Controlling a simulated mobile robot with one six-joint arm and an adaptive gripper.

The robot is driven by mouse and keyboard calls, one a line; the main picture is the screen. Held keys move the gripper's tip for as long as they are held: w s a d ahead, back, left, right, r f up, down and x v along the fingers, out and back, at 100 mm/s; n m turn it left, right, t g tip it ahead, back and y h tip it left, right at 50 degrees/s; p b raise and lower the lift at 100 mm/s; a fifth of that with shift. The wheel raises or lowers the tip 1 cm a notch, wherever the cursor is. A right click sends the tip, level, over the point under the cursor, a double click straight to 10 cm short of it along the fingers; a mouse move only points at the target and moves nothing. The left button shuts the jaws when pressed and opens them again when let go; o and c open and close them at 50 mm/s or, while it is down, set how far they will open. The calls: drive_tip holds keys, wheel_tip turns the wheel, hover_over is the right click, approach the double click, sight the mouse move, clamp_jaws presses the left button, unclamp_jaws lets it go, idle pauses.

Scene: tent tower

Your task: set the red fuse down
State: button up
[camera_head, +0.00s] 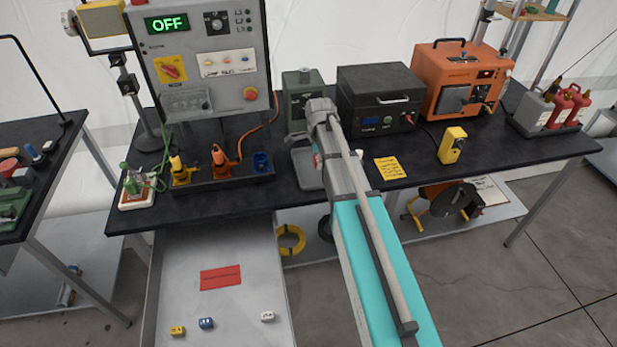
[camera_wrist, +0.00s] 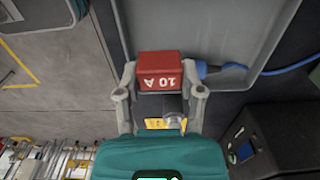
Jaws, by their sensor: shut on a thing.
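The red fuse (camera_wrist: 160,70), a block marked "10 A", is between my gripper's fingers (camera_wrist: 160,80) in the wrist view. Both fingers close on its sides. It shows over the near edge of a grey tray (camera_wrist: 215,25); I cannot tell whether it touches the tray or hangs above it. In the camera_head view the grey tray (camera_head: 307,176) sits on the black workbench, partly hidden behind my arm. My arm hides most of my gripper there, and only a small red patch shows beside it.
A blue plug with its cable (camera_wrist: 207,70) lies in the tray beside the fuse. A black box (camera_head: 378,98) and a green box (camera_head: 299,95) stand behind. A rack (camera_head: 240,178) with yellow, orange and blue plugs is at left.

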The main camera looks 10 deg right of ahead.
sight(310, 177)
drive_tip(key=shift+w+a+f+b, duration=0.35)
drive_tip(key=shift+a+f+b, duration=0.15)
drive_tip(key=shift+f, duration=0.2)
drive_tip(key=shift+w+a+f+b, duration=0.3)
drive_tip(key=shift+a+f+b, duration=0.2)
drive_tip(key=shift+f, duration=0.15)
drive_tip(key=shift+d, duration=0.1)
drive_tip(key=shift+f, duration=0.1)
drive_tip(key=shift+w+a+f+b, duration=0.35)
drive_tip(key=shift+f+b, duration=0.15)
drive_tip(key=shift+b, duration=0.1)
drive_tip(key=shift+s+f+b, duration=0.1)
drive_tip(key=shift+f+b, duration=1.3)
drive_tip(key=shift+f, duration=0.15)
drive_tip(key=o, duration=0.9)
